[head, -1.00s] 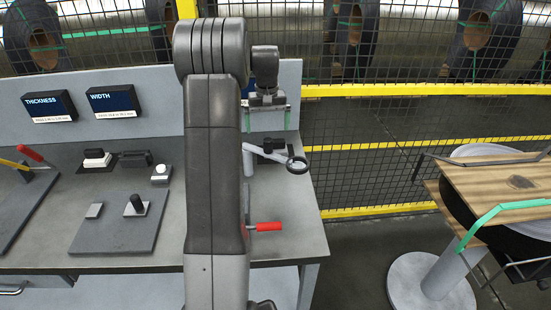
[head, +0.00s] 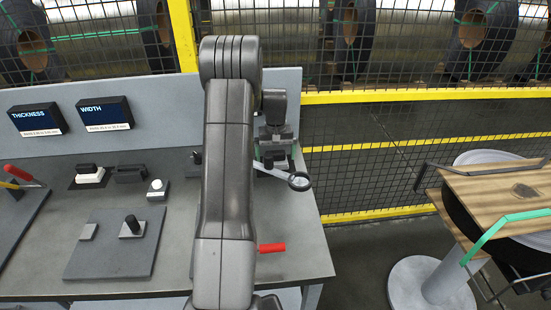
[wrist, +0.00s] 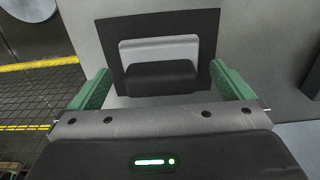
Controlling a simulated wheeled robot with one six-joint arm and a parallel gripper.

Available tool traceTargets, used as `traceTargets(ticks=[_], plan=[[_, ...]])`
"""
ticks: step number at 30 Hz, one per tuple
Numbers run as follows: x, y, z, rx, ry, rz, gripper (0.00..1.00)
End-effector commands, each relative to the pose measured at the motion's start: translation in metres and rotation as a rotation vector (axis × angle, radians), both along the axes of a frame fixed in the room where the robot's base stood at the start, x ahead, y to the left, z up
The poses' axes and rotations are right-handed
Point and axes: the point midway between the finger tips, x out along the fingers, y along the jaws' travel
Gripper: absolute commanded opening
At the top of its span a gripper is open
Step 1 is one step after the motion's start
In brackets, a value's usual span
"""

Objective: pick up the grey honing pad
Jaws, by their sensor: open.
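In the wrist view, what looks like the grey honing pad (wrist: 183,48), a light grey block with a black grip on top, lies on a dark rectangular mat (wrist: 206,27). My gripper (wrist: 160,73) is open, with one green finger on each side of the pad and a gap to each. The pad sits between and slightly beyond the fingertips, and I cannot tell its height below them. In the head view my gripper (head: 274,150) is low over the right end of the bench, partly behind my arm. The pad cannot be made out there.
A round magnifier (head: 299,181) on a grey arm is close to the gripper's right. A red handle (head: 271,247) lies near the bench front. Left of my arm are a black-topped white block (head: 88,176) and a grey plate (head: 108,258) with small blocks. A mesh fence stands behind.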

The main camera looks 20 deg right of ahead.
Motion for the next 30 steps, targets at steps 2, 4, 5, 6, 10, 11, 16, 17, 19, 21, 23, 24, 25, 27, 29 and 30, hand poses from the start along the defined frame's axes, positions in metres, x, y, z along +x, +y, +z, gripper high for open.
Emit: traceTargets(ticks=[2, 4, 5, 6, 10, 11, 16, 17, 19, 21, 23, 24, 25, 27, 29, 30], plan=[[0.0, 0.0, -0.009, 0.001, 0.002, 0.0, 1.0], [0.0, 0.0, -0.015, 0.0, 0.001, 0.0, 1.0], [0.0, 0.0, -0.017, 0.0, 0.0, 0.0, 1.0], [0.0, 0.0, -0.018, 0.0, -0.001, 0.0, 1.0], [0.0, 0.0, -0.019, 0.0, -0.001, 0.0, 1.0], [0.0, 0.0, -0.019, 0.0, -0.001, 0.0, 1.0], [0.0, 0.0, -0.019, 0.0, -0.001, 0.0, 0.74], [0.0, 0.0, -0.019, 0.0, -0.001, 0.0, 0.69], [0.0, 0.0, -0.019, 0.0, -0.001, 0.0, 0.58], [0.001, 0.0, -0.018, 0.0, -0.001, 0.0, 0.57], [0.001, 0.0, -0.018, 0.0, -0.001, 0.0, 0.57], [0.001, 0.0, -0.018, 0.0, -0.001, 0.0, 0.57], [0.001, 0.0, -0.018, -0.001, -0.002, 0.0, 0.57], [0.001, 0.0, -0.016, -0.001, -0.002, 0.0, 0.57], [0.001, 0.0, -0.01, -0.002, -0.004, 0.0, 0.57], [0.001, 0.0, -0.005, -0.002, -0.005, 0.0, 0.57]])
